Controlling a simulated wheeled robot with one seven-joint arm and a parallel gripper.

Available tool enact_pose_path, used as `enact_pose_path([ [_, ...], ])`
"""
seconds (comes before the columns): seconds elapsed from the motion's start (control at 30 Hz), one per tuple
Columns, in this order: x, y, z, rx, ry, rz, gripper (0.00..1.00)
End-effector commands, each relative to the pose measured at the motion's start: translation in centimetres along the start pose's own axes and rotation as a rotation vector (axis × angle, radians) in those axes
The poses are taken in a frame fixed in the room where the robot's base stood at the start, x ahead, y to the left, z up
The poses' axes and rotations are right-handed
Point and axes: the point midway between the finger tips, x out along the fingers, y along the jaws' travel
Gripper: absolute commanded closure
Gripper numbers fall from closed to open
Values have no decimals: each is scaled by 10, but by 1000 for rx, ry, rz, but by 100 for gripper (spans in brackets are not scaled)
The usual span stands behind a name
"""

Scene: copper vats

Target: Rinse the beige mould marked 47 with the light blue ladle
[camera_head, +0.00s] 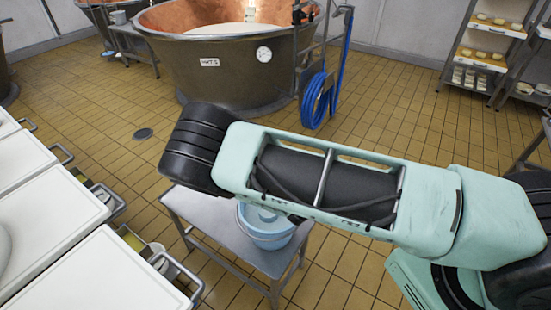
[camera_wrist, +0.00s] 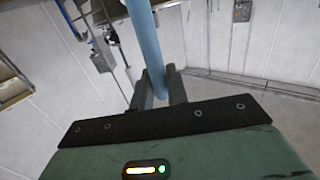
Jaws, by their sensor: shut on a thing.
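My gripper (camera_wrist: 160,84) is shut on a light blue shaft, which looks like the handle of the light blue ladle (camera_wrist: 146,40). The shaft runs up out of the top of the wrist view, and the ladle's bowl is not in view. In the head view my arm crosses the middle, and the gripper and ladle are hidden. I cannot make out a beige mould marked 47 in either view.
A light blue bucket (camera_head: 266,238) stands on a low metal table (camera_head: 207,222), partly behind my arm. White-topped units (camera_head: 62,255) line the left. A large copper vat (camera_head: 215,68) and a blue hose (camera_head: 316,100) are behind. Shelves (camera_head: 482,55) stand at right. Tiled floor is open between.

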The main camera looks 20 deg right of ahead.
Motion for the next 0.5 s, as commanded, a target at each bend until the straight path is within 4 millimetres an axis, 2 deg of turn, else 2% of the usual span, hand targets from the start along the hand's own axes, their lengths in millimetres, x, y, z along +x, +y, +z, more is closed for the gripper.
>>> enact_pose_path([
  [0.03,0,0,-18,1,1,1,100],
  [0.5,-3,0,-107,1,2,1,100],
])
